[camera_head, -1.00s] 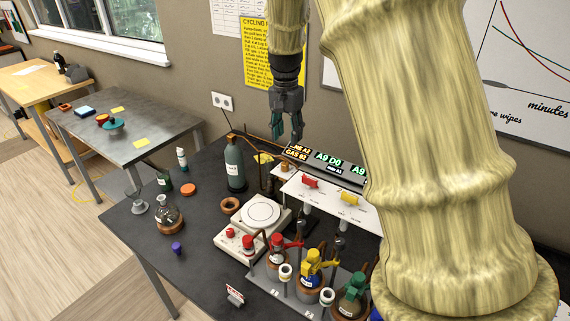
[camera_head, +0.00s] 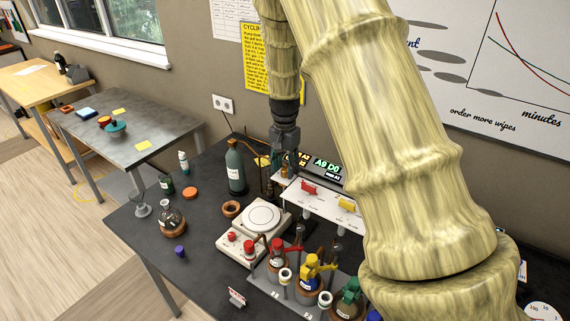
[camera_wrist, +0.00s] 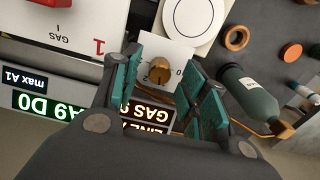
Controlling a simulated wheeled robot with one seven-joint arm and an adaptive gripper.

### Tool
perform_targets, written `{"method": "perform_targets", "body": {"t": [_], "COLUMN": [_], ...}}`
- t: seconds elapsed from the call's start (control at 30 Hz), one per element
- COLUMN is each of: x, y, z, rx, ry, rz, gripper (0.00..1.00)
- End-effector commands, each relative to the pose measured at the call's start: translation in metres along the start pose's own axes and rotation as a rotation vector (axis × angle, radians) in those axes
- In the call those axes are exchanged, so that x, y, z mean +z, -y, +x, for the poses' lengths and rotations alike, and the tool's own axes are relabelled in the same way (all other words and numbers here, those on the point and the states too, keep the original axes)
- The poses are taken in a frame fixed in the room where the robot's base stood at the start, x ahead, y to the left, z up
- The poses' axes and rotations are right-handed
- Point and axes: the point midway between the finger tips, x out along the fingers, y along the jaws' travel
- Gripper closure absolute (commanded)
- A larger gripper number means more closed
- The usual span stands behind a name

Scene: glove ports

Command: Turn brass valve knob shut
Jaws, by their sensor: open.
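A grey-green gas bottle (camera_head: 235,168) stands left of my gripper. The panel carries a red switch (camera_head: 309,188) and a yellow switch (camera_head: 347,204). A lit display (camera_head: 327,168) stands behind. A white hotplate (camera_head: 262,217) and several capped flasks are in front.

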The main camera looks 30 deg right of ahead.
Motion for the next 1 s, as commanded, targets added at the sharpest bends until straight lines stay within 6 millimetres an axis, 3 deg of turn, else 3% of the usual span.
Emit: {"method": "perform_targets", "body": {"t": [0.43,0.67,0.87,1.0], "x": [0.0003,0.0003,0.0003,0.0006], "y": [0.0002,0.0002,0.0003,0.0004], "z": [0.0069,0.0068,0.0072,0.0086], "rx": [-0.001,0.000,-0.001,-0.002], "ry": [0.000,0.000,0.000,0.002], "rz": [-0.001,-0.001,-0.021,-0.136], "gripper": [0.56,0.98,1.00,1.00]}}
